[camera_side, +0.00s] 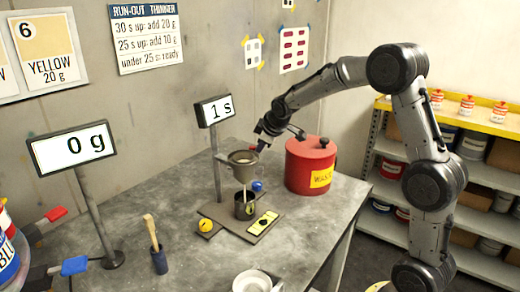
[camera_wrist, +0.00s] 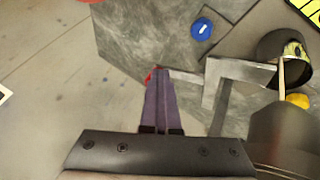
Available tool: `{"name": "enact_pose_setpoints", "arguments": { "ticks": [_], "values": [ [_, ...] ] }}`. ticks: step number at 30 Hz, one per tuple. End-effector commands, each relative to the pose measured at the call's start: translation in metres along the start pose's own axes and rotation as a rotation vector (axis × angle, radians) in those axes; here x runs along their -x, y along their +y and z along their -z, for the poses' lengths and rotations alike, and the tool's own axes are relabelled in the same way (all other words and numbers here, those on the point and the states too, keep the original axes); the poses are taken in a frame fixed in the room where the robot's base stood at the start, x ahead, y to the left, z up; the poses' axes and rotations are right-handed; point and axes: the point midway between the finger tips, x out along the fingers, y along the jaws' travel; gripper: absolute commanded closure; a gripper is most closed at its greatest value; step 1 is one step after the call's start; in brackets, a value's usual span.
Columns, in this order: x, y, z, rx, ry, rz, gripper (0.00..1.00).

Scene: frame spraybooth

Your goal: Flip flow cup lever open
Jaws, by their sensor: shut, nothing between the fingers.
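The grey flow cup (camera_side: 243,158) sits on its stand above a dark receiving cup (camera_side: 245,207). A thin pale stream (camera_wrist: 282,75) runs down into the dark cup (camera_wrist: 283,45). My gripper (camera_side: 261,146) is shut and empty, just right of the flow cup's rim. In the wrist view its fingers (camera_wrist: 157,80) are together beside a grey bracket (camera_wrist: 240,72). A small red tip (camera_wrist: 150,75), perhaps the lever's end, shows by the fingertips, mostly hidden by them; I cannot tell if they touch. The timer display (camera_side: 214,110) reads 1 s.
A red waste can (camera_side: 310,165) stands close right of my gripper. A 0 g display (camera_side: 72,147) and brush (camera_side: 152,232) are left.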

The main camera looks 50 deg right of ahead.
Motion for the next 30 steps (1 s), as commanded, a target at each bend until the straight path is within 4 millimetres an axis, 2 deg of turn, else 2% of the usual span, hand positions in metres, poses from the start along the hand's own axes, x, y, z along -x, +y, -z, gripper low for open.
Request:
{"name": "enact_pose_setpoints", "arguments": {
  "ticks": [11, 14, 24, 30],
  "values": [
    [0.003, 0.002, 0.001, 0.001, 0.006, -0.004, 1.00],
    [0.013, 0.006, -0.001, -0.001, 0.007, -0.006, 1.00],
    [0.072, 0.022, -0.013, -0.002, 0.004, -0.004, 1.00],
    [0.091, 0.027, -0.017, 0.000, 0.001, -0.002, 1.00]
  ]
}}
